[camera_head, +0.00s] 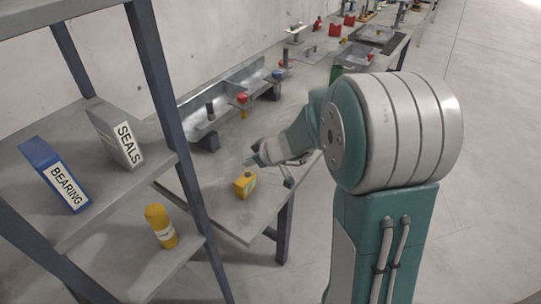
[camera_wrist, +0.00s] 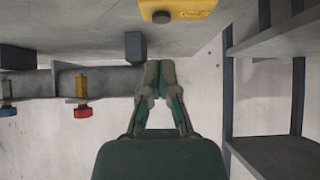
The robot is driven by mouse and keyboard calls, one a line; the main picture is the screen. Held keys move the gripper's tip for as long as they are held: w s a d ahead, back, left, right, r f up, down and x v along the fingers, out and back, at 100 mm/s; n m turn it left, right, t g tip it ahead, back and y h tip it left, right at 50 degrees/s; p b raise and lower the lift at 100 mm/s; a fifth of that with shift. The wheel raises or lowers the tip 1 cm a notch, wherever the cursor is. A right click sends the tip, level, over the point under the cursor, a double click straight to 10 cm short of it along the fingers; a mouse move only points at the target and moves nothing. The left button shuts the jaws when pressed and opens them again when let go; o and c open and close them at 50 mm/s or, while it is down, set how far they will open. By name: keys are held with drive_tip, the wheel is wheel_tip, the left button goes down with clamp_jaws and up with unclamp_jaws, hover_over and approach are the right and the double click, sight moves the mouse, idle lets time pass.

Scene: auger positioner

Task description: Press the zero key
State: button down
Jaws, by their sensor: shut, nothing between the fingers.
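A small yellow box (camera_head: 245,184) stands on the near end of the grey workbench. In the wrist view the yellow box (camera_wrist: 178,7) is cut off by the top edge. It shows a dark round part (camera_wrist: 161,17) and a pale label (camera_wrist: 194,14) too small to read surely. I cannot tell which part is the zero key. My gripper (camera_wrist: 160,66) is shut and empty, with its fingertips apart from the box in the picture. In the head view my gripper (camera_head: 254,160) is just beyond the box, over the bench.
A shelf rack at left holds a blue BEARING box (camera_head: 55,174), a grey SEALS box (camera_head: 117,135) and a yellow bottle (camera_head: 160,226). A metal trough (camera_head: 220,101) with red-handled parts lies along the wall. The bench's near corner (camera_head: 246,232) is clear.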

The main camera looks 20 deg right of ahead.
drive_tip(key=v, duration=0.9)
drive_tip(key=shift+d+r, duration=0.2)
drive_tip(key=shift+d, duration=0.05)
drive_tip(key=shift+s, duration=0.1)
drive_tip(key=shift+a, duration=0.1)
